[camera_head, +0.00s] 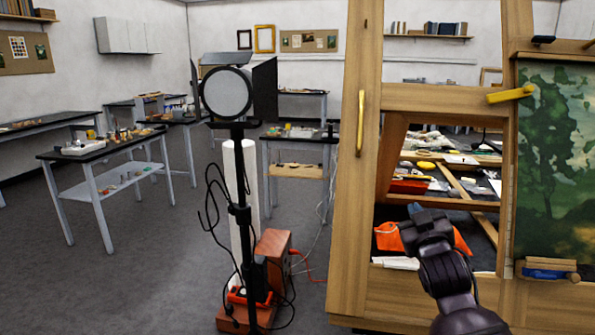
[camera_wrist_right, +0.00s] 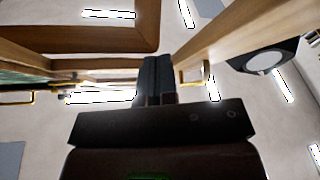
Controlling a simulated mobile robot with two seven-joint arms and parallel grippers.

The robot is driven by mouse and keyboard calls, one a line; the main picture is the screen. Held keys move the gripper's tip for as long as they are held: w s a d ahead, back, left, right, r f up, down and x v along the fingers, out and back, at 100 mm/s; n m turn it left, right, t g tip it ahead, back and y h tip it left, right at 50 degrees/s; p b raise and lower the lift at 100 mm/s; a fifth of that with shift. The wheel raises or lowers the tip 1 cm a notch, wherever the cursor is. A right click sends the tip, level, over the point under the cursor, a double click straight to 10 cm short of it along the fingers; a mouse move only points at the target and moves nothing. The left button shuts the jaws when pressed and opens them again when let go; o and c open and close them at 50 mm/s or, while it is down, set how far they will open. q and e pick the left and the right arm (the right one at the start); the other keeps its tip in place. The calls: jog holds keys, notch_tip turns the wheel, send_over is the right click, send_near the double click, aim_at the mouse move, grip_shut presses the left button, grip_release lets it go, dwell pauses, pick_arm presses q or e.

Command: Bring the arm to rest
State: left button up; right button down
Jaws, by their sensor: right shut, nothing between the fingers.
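My right arm comes up from the bottom right of the head view, with the dark right gripper (camera_head: 416,212) in front of the opening of a wooden frame. In the right wrist view the fingers of the right gripper (camera_wrist_right: 157,66) are together with nothing between them, pointing up toward wooden beams and ceiling lights. My left gripper does not show in either view.
The wooden easel frame (camera_head: 352,190) stands close around my right arm, with a green landscape painting (camera_head: 555,165) at right. A lamp on a stand (camera_head: 228,95) with loose cables stands left. Worktables (camera_head: 75,155) are farther back. Open grey floor lies at left.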

jog(key=s+d+f+m+g, duration=0.2)
jog(key=s+f+g, duration=0.6)
jog(key=s+f, duration=2.7)
notch_tip(320, 180, down, 3)
jog(key=shift+s+d+r+m, duration=0.15)
jog(key=shift+m, duration=0.25)
